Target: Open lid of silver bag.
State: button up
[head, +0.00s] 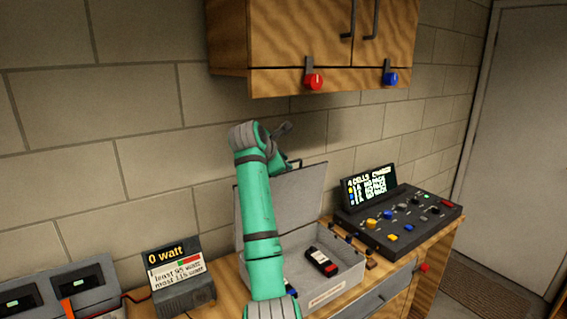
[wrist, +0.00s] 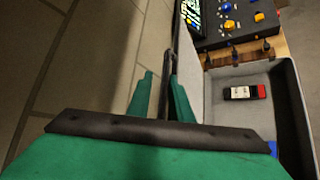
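The silver bag is a grey open-top case (head: 326,297) on the wooden bench. Its lid (head: 302,197) stands raised, roughly upright, against the wall side. My gripper (head: 291,163) is at the lid's top edge, partly hidden behind my green arm. In the wrist view my gripper (wrist: 160,78) has its two green fingers apart, with a thin dark part of the lid's edge or handle (wrist: 168,65) between them, nearer the right finger. Contact cannot be told. The case's inside (wrist: 222,117) shows at the right of the wrist view, holding a dark red-and-white pack (wrist: 246,92).
A charger panel (head: 400,217) with knobs and a screen stands right of the case. A watt display (head: 180,275) and a grey device (head: 60,290) stand left. A wooden cabinet (head: 285,45) with red and blue knobs hangs above my gripper.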

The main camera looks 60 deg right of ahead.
jog(key=v, duration=1)
jog(key=shift+a+r, duration=0.2)
jog(key=shift+a, duration=0.15)
